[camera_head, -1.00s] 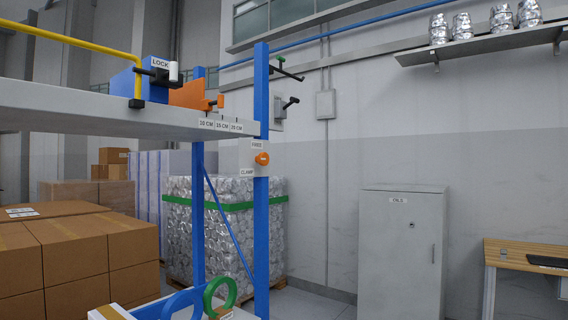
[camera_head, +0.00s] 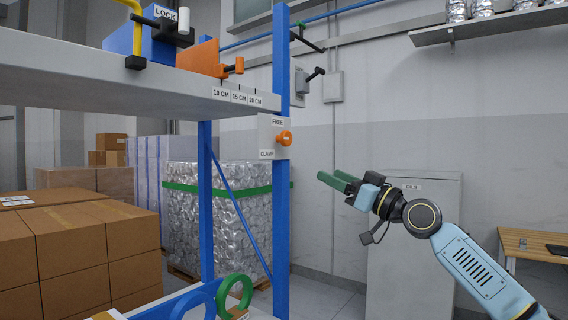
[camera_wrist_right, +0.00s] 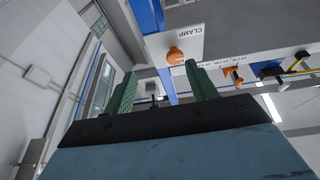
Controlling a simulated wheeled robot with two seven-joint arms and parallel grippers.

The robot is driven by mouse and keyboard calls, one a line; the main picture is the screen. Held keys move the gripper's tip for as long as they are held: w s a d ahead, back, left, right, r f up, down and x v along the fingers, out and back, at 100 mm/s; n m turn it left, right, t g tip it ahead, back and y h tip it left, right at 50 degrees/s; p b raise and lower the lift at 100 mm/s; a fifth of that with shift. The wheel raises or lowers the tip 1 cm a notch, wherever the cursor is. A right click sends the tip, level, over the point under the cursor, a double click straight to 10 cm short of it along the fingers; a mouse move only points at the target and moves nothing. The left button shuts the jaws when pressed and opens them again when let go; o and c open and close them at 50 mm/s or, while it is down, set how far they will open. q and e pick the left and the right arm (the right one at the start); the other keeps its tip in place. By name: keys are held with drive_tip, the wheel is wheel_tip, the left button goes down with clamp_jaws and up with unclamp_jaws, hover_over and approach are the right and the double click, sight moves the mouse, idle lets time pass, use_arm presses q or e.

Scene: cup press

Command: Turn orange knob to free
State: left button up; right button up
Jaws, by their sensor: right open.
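The orange knob (camera_head: 284,138) sits on a pale plate (camera_head: 268,152) fixed to the blue post, with a FREE label (camera_head: 277,121) above and a CLAMP label (camera_head: 267,154) below left. My right gripper (camera_head: 334,180) is to the right of and below the knob, apart from it, with green fingers pointing left. In the right wrist view the gripper (camera_wrist_right: 158,88) is open and empty, and the knob (camera_wrist_right: 175,56) shows beyond and between the fingers. My left gripper is not in view.
A grey shelf (camera_head: 120,84) with a blue block (camera_head: 160,42) and an orange block (camera_head: 198,60) stands left of the blue post (camera_head: 281,230). Green and blue rings (camera_head: 233,296) are below. A grey cabinet (camera_head: 395,275) stands behind my right arm.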

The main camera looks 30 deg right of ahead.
sight(288, 140)
drive_tip(key=shift+n+y, duration=0.4)
drive_tip(key=shift+y, duration=0.2)
drive_tip(key=w+a+r+p, duration=0.1)
drive_tip(key=w+r, duration=0.1)
drive_tip(key=w, duration=0.1)
drive_tip(key=w+a+r+p, duration=0.2)
drive_tip(key=w+r, duration=0.1)
drive_tip(key=w+a+r+p, duration=0.2)
drive_tip(key=r, duration=0.1)
drive_tip(key=shift+w+a, duration=0.25)
drive_tip(key=shift+w, duration=0.15)
drive_tip(key=shift+w+a+r, duration=0.15)
drive_tip(key=shift+w+a, duration=0.05)
drive_tip(key=shift+w, duration=0.35)
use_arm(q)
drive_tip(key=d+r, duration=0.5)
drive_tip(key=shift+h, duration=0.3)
